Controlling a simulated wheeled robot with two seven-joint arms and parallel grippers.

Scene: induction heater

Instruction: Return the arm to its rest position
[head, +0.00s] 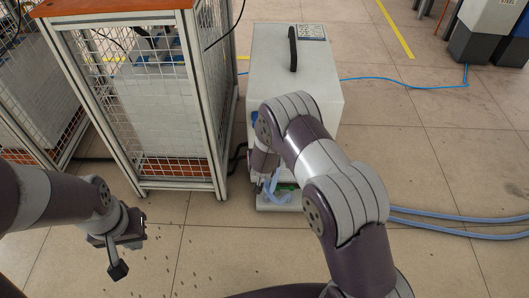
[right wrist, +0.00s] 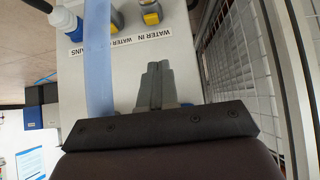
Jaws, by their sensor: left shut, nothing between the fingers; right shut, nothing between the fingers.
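My right arm (head: 325,165) reaches forward from the bottom of the head view and bends down in front of a white cabinet (head: 298,65) with a black top handle. My right gripper (right wrist: 157,68) shows in the right wrist view with its two grey fingers together and nothing between them. It is in front of the cabinet's white panel; whether it touches the panel I cannot tell. My left gripper (head: 118,270) hangs at the lower left of the head view, shut and empty, above the floor.
A wire-mesh cage (head: 150,110) with an orange top stands left of the cabinet. Blue hoses (head: 460,225) run right across the floor. In the right wrist view, a blue hose (right wrist: 98,60) passes beside the fingers, near yellow-and-grey fittings (right wrist: 150,12). The floor at right is mostly open.

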